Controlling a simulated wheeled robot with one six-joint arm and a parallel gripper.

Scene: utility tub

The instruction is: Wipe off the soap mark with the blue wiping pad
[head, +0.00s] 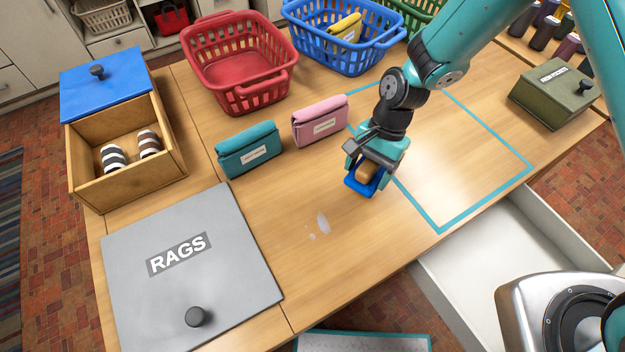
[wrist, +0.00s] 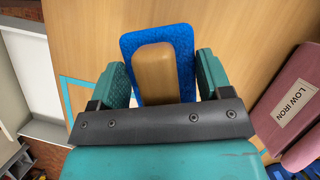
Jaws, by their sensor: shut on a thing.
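The soap mark (head: 322,224) is a small whitish smear with a few specks on the bare wood in the head view. My gripper (head: 376,164) is to the right of it and farther back. It is shut on the wooden handle of the blue wiping pad (head: 358,187). The blue pad (wrist: 183,42) also shows in the wrist view, with its tan handle between the fingers of my gripper (wrist: 163,80). The pad is apart from the mark. I cannot tell whether it touches the table. The mark does not show in the wrist view.
A grey RAGS lid (head: 190,270) lies left of the mark. A teal pouch (head: 248,150) and a pink pouch (head: 320,121) stand behind it. A teal outline (head: 484,198) marks the table to the right. An open white drawer (head: 470,255) is below the front edge.

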